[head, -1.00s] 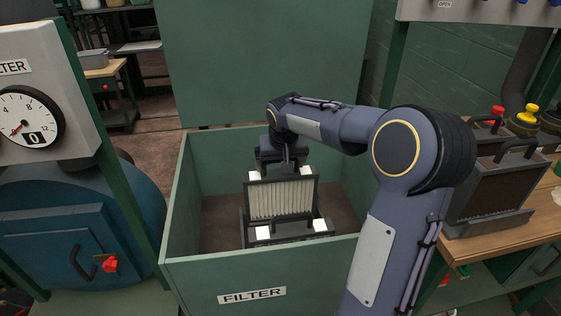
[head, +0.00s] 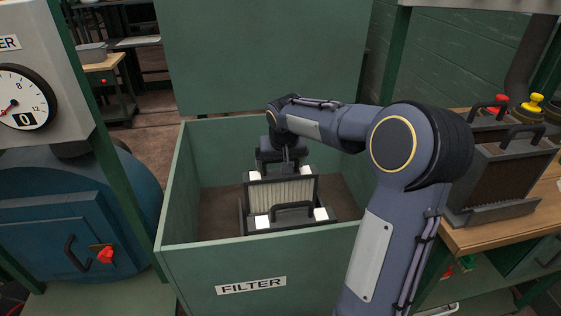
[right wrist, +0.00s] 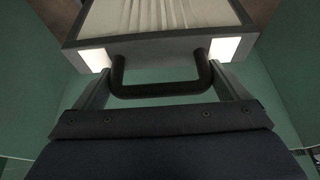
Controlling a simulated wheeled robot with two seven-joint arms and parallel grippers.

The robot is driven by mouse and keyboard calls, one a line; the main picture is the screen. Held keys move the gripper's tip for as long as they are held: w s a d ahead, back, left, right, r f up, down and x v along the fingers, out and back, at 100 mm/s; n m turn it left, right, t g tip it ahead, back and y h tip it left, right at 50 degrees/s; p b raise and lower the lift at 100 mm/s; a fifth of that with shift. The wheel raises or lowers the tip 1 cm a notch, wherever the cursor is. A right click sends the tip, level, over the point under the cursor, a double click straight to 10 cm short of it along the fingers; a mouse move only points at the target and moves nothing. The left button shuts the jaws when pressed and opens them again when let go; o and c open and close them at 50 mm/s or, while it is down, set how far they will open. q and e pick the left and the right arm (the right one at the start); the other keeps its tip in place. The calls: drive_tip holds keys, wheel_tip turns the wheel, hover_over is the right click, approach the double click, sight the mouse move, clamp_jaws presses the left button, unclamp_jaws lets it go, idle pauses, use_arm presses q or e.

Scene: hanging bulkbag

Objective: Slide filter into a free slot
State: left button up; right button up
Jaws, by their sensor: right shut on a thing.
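The held filter (head: 282,192), with pale pleats, a dark frame and white corner patches, is upright inside the green box (head: 251,285) labelled FILTER. My right gripper (head: 282,168) is above it, shut on its handle. In the right wrist view the filter's black handle (right wrist: 162,88) sits between my fingers. In front of it, a second filter top (head: 292,218) with a black handle and white corners sits low in the box. The held filter's lower edge is hidden behind this top, so I cannot tell how it meets a slot. My left gripper is out of view.
The green box walls surround the filters, with bare floor (head: 218,215) to the left. A raised green lid (head: 262,55) stands behind. On the right bench, brown filters (head: 500,175) stand in a holder. A blue tank (head: 70,215) and gauge (head: 22,98) are at left.

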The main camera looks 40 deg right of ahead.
drive_tip(key=o, duration=1.3)
drive_tip(key=shift+f, duration=0.1)
drive_tip(key=p+v, duration=0.1)
drive_tip(key=v, duration=0.7)
drive_tip(key=shift+p, duration=0.3)
